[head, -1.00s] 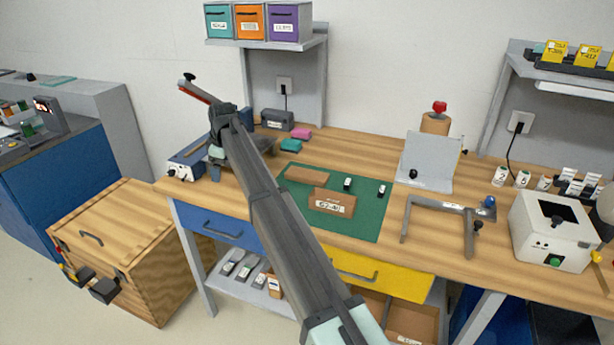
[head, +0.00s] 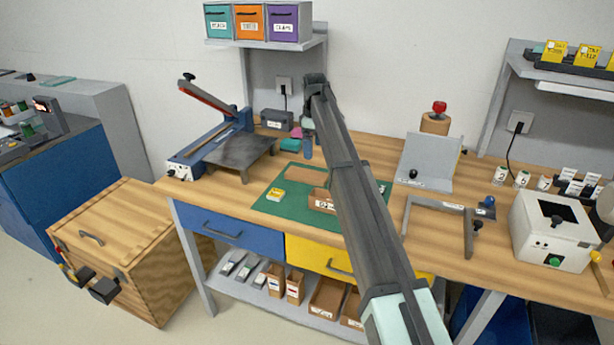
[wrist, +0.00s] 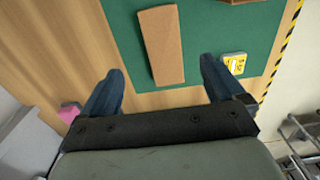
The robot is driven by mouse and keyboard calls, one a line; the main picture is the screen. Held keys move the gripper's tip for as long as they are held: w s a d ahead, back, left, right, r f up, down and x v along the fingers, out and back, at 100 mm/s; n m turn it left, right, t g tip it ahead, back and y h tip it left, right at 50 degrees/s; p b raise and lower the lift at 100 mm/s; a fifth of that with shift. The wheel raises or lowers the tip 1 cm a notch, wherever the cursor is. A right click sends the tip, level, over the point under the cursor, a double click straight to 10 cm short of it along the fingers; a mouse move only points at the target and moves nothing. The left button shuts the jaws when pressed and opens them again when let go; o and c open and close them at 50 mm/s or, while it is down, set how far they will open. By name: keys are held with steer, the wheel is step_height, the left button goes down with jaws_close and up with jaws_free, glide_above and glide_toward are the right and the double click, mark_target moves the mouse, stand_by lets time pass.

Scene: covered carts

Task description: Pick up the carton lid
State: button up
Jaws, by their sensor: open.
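My gripper (wrist: 162,66) is open and empty, with blue fingers on either side. In the head view my gripper (head: 307,148) hangs behind the lid, near the mat's back edge. A labelled brown carton (head: 320,201) stands on the mat in front of the lid, partly hidden by my arm.
A yellow-labelled item (head: 275,195) lies on the mat (head: 268,208); it shows close to my right finger in the wrist view (wrist: 235,63). A pink block (wrist: 69,112) lies left of my gripper. A blue sealing machine (head: 205,147) stands at left, a metal frame (head: 440,205) at right.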

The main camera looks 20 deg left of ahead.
glide_above(314, 175)
steer(key=f, duration=0.5)
steer(key=shift+w+a+f, duration=0.15)
steer(key=shift+a+f, duration=0.05)
steer(key=shift+f, duration=0.2)
steer(key=f, duration=0.4)
steer(key=shift+s+d, duration=0.2)
steer(key=shift+s, duration=0.05)
steer(key=shift+f, duration=0.6)
steer(key=c, duration=1.1)
steer(key=shift+r, duration=0.15)
